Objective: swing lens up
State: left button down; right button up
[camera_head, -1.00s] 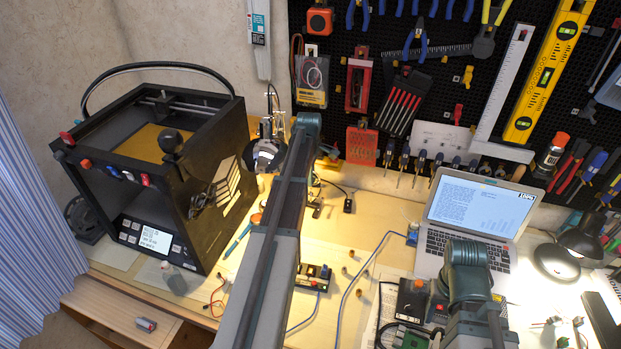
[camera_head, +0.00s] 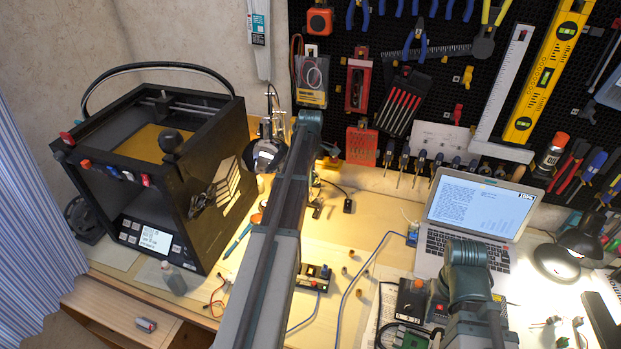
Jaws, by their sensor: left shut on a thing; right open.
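My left arm rises from the bottom and bends at its upper end.
A black 3D printer (camera_head: 150,175) stands left of my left arm. A laptop (camera_head: 475,215) is open at the right, with a black lamp (camera_head: 575,250) beside it. The pegboard (camera_head: 440,85) of tools is behind. Bare bench (camera_head: 375,215) shows in the middle.

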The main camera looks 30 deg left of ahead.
pick_arm(q)
jog(key=c, duration=1)
grip_release()
jog(key=shift+o, duration=0.2)
jog(key=shift+r, duration=0.1)
notch_tip(320, 180, up, 14)
jog(key=p, duration=1.3)
jog(key=shift+p, duration=0.4)
jog(key=shift+f, duration=0.2)
